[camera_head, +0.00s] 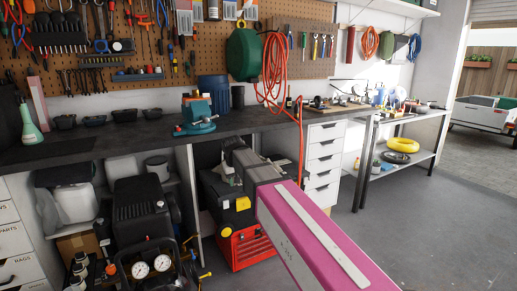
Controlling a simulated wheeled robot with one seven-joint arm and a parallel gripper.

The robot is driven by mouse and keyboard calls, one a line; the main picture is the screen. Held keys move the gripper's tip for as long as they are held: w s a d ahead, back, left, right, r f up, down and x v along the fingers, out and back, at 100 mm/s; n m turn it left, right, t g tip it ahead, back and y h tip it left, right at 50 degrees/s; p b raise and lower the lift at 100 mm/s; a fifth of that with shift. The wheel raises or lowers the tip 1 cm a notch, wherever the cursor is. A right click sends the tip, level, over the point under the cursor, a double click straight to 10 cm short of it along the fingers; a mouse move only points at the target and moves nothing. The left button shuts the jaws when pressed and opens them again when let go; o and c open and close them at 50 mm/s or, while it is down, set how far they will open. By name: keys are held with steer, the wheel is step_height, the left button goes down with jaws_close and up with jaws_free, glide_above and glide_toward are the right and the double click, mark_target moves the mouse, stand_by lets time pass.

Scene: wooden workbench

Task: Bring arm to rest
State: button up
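My arm reaches in from the lower right of the head view as a pink link with a pale strip and a grey section at its far end. The dark grey end of the arm, where my gripper (233,165) seems to be, shows in front of the black and red tool chest below the bench. Its fingers cannot be made out against the dark background, so I cannot tell whether they are open or shut. I see no object clearly held. The wooden workbench (262,119) has a dark top and stands behind the arm.
A teal vise (196,117) sits on the bench. The red tool chest (247,246) stands beneath, beside white drawers (324,160). A compressor with gauges (140,269) is at the lower left. A side table (402,120) stands at right. The floor (440,215) at right is clear.

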steer(key=s+d+f+m+g, duration=0.1)
steer(key=s+d+f+m, duration=0.1)
steer(key=s+d+f, duration=0.7)
steer(key=s+d+f+m+g, duration=0.1)
steer(key=s+d+f+m, duration=0.1)
steer(key=s+d+f, duration=0.7)
steer(key=d+f, duration=0.6)
steer(key=d, duration=0.4)
steer(key=shift+d+g+y, duration=0.15)
steer(key=shift+g+y, duration=0.15)
steer(key=shift+g, duration=0.1)
